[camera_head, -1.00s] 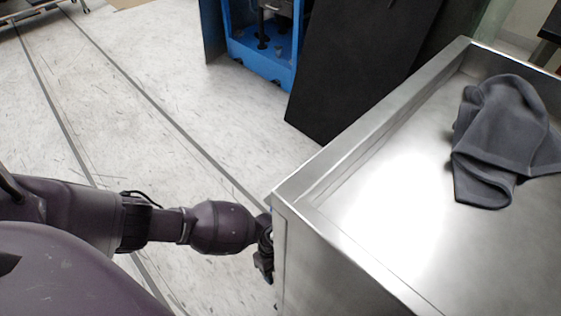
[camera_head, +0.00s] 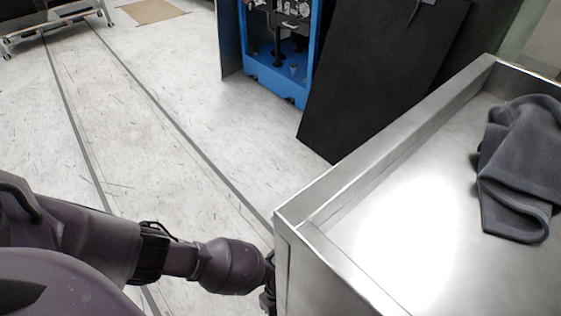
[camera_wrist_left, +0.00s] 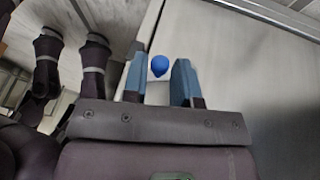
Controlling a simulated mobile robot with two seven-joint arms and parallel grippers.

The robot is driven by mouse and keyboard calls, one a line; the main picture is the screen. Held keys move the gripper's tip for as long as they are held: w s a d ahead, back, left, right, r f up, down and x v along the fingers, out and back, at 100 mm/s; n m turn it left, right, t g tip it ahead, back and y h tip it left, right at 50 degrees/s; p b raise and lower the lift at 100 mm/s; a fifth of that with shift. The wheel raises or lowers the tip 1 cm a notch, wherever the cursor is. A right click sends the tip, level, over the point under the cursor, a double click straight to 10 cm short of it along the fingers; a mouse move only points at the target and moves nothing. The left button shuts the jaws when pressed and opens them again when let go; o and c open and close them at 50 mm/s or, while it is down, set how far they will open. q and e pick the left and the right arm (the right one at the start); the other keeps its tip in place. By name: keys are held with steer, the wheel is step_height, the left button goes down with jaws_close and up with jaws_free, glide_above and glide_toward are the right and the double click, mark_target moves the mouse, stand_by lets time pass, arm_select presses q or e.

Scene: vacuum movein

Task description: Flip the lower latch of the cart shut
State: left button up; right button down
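A steel cart or bench with a raised rim (camera_head: 400,130) fills the right of the head view. In the left wrist view its likely side is a flat grey panel (camera_wrist_left: 235,75). A small round blue knob (camera_wrist_left: 159,66), perhaps part of the lower latch, shows near that panel's edge. My left gripper (camera_wrist_left: 159,72) is open, its two blue-grey fingers on either side of the knob in the picture. I cannot tell whether they touch it. In the head view the left gripper (camera_head: 269,290) is mostly hidden behind the cart's near corner. My right gripper is not in view.
A dark grey cloth (camera_head: 520,170) lies on the steel top. A black panel (camera_head: 370,80) stands behind it, beside a blue frame (camera_head: 285,80) holding equipment. A wheeled rack (camera_head: 50,25) stands far left. The light floor (camera_head: 150,110) between is clear.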

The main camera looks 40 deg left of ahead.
arm_select(q)
jaws_close()
steer(key=shift+s+f, duration=0.1)
steer(key=shift+s+f+t, duration=0.15)
steer(key=shift+t, duration=0.55)
steer(key=shift+o, duration=2)
jaws_free()
